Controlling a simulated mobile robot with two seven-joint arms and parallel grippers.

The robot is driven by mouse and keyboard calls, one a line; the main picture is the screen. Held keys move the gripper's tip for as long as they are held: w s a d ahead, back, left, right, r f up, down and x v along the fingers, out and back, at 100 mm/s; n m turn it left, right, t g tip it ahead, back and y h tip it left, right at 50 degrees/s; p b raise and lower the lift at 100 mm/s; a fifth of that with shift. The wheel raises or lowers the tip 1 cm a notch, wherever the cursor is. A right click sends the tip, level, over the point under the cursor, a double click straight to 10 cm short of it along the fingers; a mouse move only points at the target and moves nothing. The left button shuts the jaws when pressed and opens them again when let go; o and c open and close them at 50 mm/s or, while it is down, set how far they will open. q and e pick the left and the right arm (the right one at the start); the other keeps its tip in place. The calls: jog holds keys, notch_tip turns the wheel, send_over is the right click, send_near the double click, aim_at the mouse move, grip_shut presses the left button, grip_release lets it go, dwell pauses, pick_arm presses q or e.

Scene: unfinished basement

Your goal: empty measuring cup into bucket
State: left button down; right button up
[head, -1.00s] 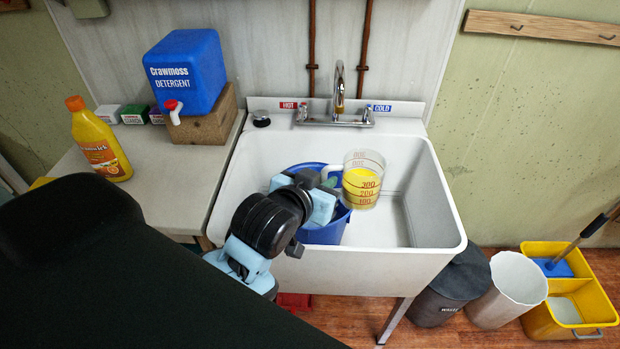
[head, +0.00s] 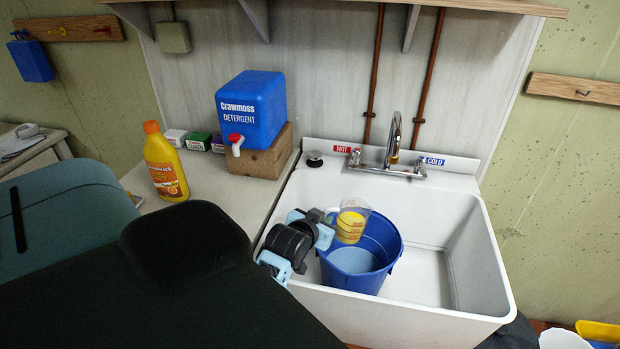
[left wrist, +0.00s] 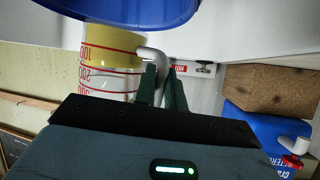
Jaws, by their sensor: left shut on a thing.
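The clear measuring cup (head: 351,224) with red markings holds yellow contents in its lower part. It is at the back-left part of the blue bucket's opening in the head view. The blue bucket (head: 374,282) stands upright in the white sink, with a paler blue-grey surface inside; I cannot tell if that is liquid. My left gripper (head: 325,229) is at the cup's left side. In the left wrist view its fingers (left wrist: 164,84) are shut on the cup's white handle; the cup (left wrist: 108,68) is beside them and the bucket (left wrist: 135,10) shows at the top.
The sink (head: 484,245) has free room right of the bucket. The tap (head: 393,140) rises at its back. On the counter to the left stand a blue detergent container (head: 251,108) on a wooden block and a yellow bottle (head: 165,163). A yellow mop bucket (head: 600,331) is at the lower right.

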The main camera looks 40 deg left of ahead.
pick_arm(q)
jog(key=a, duration=0.1)
jog(key=a+f, duration=0.1)
jog(key=s+a, duration=0.1)
jog(key=shift+a+f+y, duration=0.2)
jog(key=shift+f+y, duration=0.2)
jog(key=shift+w+r, duration=0.1)
jog(key=shift+r+g+p, duration=0.4)
jog(key=shift+r+g, duration=0.15)
jog(key=shift+g, duration=0.15)
pick_arm(e)
jog(key=shift+w+d+r, duration=0.1)
jog(key=shift+w+r, duration=0.45)
jog(key=shift+r, duration=0.05)
jog(key=shift+s, duration=0.1)
pick_arm(q)
jog(key=shift+r, duration=0.1)
jog(key=shift+s+r+m+g+y, duration=0.2)
jog(key=shift+r+m+g+y, duration=0.1)
jog(key=shift+r+m+y, duration=0.15)
pick_arm(e)
jog(key=shift+w+r, duration=0.25)
jog(key=shift+w, duration=0.05)
